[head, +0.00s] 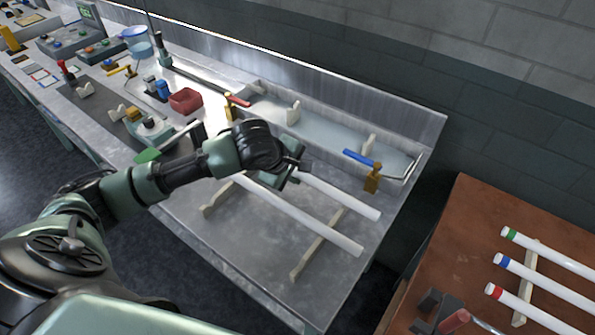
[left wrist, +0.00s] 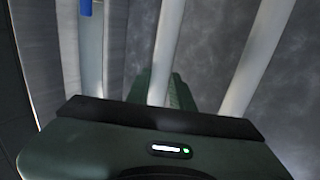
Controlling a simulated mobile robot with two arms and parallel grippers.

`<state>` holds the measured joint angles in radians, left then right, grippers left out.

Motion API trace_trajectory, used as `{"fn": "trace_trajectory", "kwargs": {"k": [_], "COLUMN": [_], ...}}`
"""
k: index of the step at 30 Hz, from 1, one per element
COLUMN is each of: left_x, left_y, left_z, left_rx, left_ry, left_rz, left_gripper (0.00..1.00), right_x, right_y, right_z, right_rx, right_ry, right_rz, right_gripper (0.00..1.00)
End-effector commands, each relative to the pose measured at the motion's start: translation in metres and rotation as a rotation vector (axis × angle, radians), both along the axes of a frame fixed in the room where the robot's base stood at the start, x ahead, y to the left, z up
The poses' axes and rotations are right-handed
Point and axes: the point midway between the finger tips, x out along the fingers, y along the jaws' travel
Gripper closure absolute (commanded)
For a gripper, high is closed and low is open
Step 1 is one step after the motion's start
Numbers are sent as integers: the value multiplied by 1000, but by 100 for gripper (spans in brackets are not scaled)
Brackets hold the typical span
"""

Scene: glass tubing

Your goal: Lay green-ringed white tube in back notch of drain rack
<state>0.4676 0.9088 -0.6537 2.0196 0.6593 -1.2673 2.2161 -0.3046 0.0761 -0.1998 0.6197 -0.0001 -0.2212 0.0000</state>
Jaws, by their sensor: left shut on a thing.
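My left gripper (head: 290,173) is shut on a white tube (head: 345,197) above the metal bench. The held tube also shows running into the jaws in the left wrist view (left wrist: 168,50). Its ring is not visible; the gripper covers part of the tube. The drain rack's two cream bars stand on the bench, a left bar (head: 214,200) and a right bar (head: 310,254). Another white tube (head: 310,224) lies across them in front of the held one. The held tube is near the back end of the right bar; I cannot tell whether it touches. My right gripper is not in view.
Behind is a trough (head: 325,138) with cream supports and a blue-handled valve (head: 360,158). On the brown table at right, green-ringed (head: 545,250), blue-ringed (head: 545,283) and red-ringed tubes (head: 530,310) lie on a cream support. A red bin (head: 185,100) stands at left.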

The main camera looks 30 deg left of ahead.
Motion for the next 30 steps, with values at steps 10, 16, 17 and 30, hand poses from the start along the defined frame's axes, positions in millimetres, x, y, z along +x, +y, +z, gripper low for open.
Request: {"fn": "trace_trajectory", "kwargs": {"k": [10, 16, 17, 30], "left_x": [0, 0, 0, 1], "left_y": [-1, 0, 0, 0], "left_z": [-4, -10, -10, -6], "left_rx": [-2, -1, -1, 0], "left_ry": [1, 0, 0, -2], "left_rz": [0, -1, -1, -1], "left_gripper": [100, 100, 72, 56], "right_x": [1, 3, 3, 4], "right_y": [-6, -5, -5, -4], "right_z": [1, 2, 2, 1], "right_rx": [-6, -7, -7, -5], "right_ry": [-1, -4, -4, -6], "right_rz": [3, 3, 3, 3], "right_gripper": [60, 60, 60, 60]}}
